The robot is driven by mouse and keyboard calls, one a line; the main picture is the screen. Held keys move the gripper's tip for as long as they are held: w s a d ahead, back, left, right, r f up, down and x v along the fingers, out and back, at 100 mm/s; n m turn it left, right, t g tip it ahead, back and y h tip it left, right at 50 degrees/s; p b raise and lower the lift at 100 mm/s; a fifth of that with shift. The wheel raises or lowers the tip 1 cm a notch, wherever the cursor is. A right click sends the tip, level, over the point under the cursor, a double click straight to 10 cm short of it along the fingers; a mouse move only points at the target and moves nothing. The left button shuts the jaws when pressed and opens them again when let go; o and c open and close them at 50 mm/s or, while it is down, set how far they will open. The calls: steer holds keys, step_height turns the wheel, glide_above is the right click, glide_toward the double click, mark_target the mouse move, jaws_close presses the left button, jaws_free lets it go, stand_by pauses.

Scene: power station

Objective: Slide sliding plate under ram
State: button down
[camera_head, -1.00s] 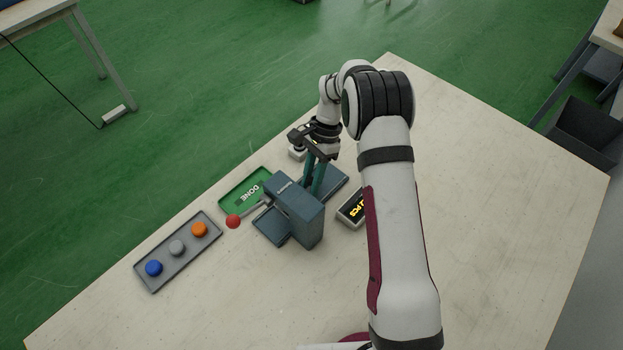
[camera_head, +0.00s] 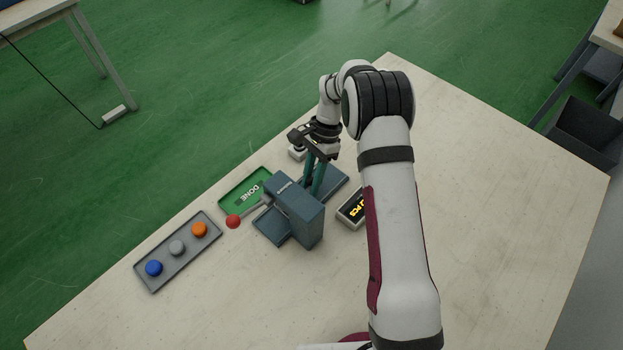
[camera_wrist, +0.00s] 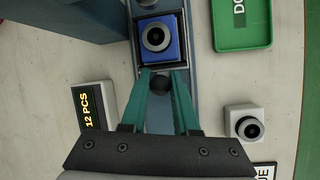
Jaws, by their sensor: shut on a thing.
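The press (camera_head: 298,212) is a blue-grey block on the table, with a base extending on both sides. My gripper (camera_head: 313,190) reaches down behind it in the head view. In the wrist view my gripper (camera_wrist: 161,76) has its teal fingers closed on the dark round knob (camera_wrist: 160,85) of the sliding plate. The sliding plate (camera_wrist: 178,66) lies in the grey-blue channel and carries a blue square block (camera_wrist: 157,40) with a grey ring on top. The block is near the press body, at the wrist view's top. The ram is not visible.
A red-knobbed lever (camera_head: 233,221) sticks out of the press. A green DONE tray (camera_head: 222,207) and a grey tray (camera_head: 154,284) with blue, grey and orange pucks lie left. A "12 PCS" display (camera_wrist: 92,108) and white button box (camera_wrist: 243,122) flank the channel.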

steer(key=shift+s+a, duration=1.5)
steer(key=c, duration=0.7)
jaws_free()
steer(key=shift+o, duration=0.2)
steer(key=v, duration=1.6)
